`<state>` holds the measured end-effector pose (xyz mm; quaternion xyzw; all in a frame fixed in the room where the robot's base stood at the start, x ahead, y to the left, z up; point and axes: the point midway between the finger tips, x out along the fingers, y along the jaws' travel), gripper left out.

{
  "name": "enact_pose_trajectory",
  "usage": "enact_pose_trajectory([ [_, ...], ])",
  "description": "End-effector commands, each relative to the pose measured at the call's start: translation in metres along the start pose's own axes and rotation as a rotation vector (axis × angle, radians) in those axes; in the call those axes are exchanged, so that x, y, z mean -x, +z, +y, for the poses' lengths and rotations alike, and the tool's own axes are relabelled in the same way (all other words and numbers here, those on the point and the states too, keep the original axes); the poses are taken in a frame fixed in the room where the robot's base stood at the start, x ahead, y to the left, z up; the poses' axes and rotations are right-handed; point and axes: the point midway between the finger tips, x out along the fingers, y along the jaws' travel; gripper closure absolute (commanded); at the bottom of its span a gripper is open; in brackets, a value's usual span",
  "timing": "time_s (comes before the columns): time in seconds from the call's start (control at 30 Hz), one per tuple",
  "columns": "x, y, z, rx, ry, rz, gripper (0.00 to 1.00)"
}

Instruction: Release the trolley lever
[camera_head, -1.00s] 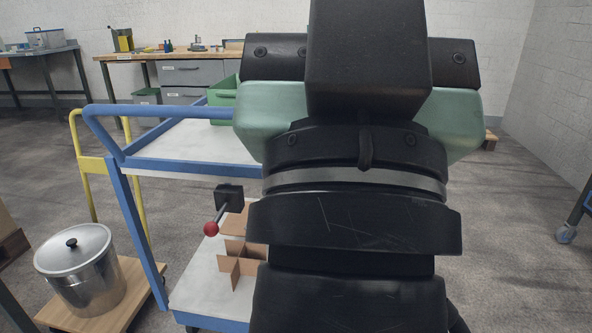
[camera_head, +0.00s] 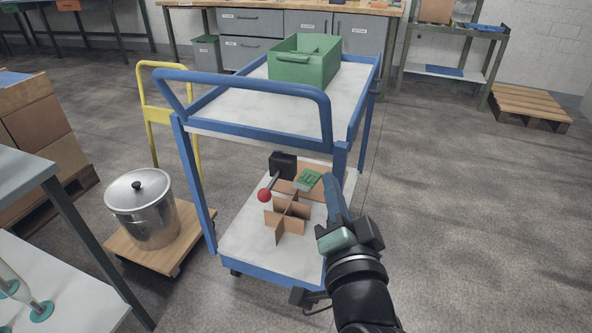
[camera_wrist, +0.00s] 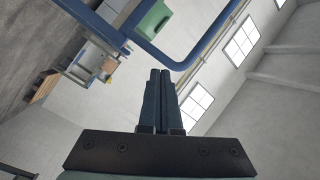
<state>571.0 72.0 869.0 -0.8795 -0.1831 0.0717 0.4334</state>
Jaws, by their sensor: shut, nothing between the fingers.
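The trolley (camera_head: 329,102) is a blue-framed cart with a white upper deck and a white lower deck. Its lever (camera_head: 265,195) is a dark rod with a red ball knob, fixed to a black block (camera_head: 282,165) under the upper deck. The rod slants down to the left toward the handle end. My gripper (camera_head: 331,182) is at the trolley's near right corner post, right of the lever and apart from it. In the wrist view my gripper (camera_wrist: 160,74) has its fingers together and empty. The lever does not show there.
Cardboard dividers (camera_head: 287,216) and a green board (camera_head: 308,179) are on the lower deck. A green crate (camera_head: 303,62) stands on the upper deck. A steel pot (camera_head: 142,215) sits on a yellow-handled cart at left. A table (camera_head: 60,240) fills the near left.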

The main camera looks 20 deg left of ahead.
Motion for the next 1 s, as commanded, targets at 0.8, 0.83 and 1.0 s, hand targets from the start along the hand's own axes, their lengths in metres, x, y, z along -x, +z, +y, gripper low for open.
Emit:
enact_pose_trajectory([
  [0.8, 0.006, 0.098, 0.063, -0.515, 0.096, -0.209, 1.00],
  [0.83, 0.001, 0.099, 0.062, -0.514, 0.095, -0.208, 1.00],
  [1.0, -0.032, 0.107, 0.064, -0.511, 0.095, -0.209, 1.00],
])
